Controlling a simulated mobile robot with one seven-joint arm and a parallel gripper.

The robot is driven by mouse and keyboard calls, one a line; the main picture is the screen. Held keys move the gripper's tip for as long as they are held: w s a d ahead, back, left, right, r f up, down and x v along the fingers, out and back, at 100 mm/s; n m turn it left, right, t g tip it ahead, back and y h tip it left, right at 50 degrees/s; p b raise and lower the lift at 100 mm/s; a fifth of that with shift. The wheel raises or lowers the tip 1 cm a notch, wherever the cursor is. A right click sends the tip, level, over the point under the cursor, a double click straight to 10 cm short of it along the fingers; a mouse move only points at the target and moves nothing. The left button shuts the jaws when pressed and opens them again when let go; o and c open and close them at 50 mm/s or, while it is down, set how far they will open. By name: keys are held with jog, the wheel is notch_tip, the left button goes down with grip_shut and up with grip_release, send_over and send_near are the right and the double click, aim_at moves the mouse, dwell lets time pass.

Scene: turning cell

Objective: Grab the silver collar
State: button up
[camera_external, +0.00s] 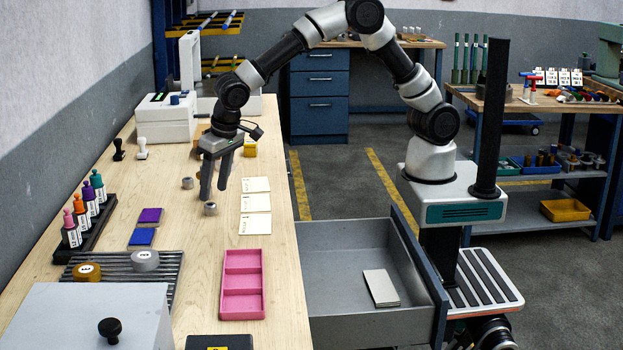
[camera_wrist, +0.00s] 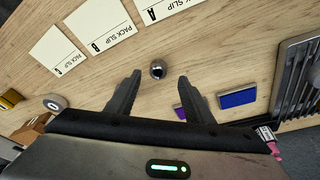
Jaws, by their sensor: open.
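A small silver collar (camera_external: 210,208) stands on the wooden bench, and a dark centre shows on it in the wrist view (camera_wrist: 157,69). My gripper (camera_external: 214,193) points down just above and behind it in the external view. In the wrist view the two fingers of my gripper (camera_wrist: 158,78) are apart and empty, with the collar between and slightly beyond their tips. A second small silver round piece (camera_external: 187,183) stands farther back; in the wrist view it (camera_wrist: 54,102) lies at left with a pale top and dark ring mark. No finger appears closed on either piece.
Paper slips (camera_external: 255,203) lie right of the collar. Purple (camera_external: 151,216) and blue (camera_external: 142,237) pads lie to its left and front. A pink tray (camera_external: 242,285), a ribbed rack (camera_external: 118,262) and an open drawer (camera_external: 345,262) are nearer the camera. Bare bench surrounds the collar.

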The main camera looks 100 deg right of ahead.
aim_at(211, 205)
jog(key=shift+x, duration=2.7)
jog(key=shift+d+r, duration=0.1)
jog(key=shift+d, duration=0.1)
jog(key=c, duration=1.2)
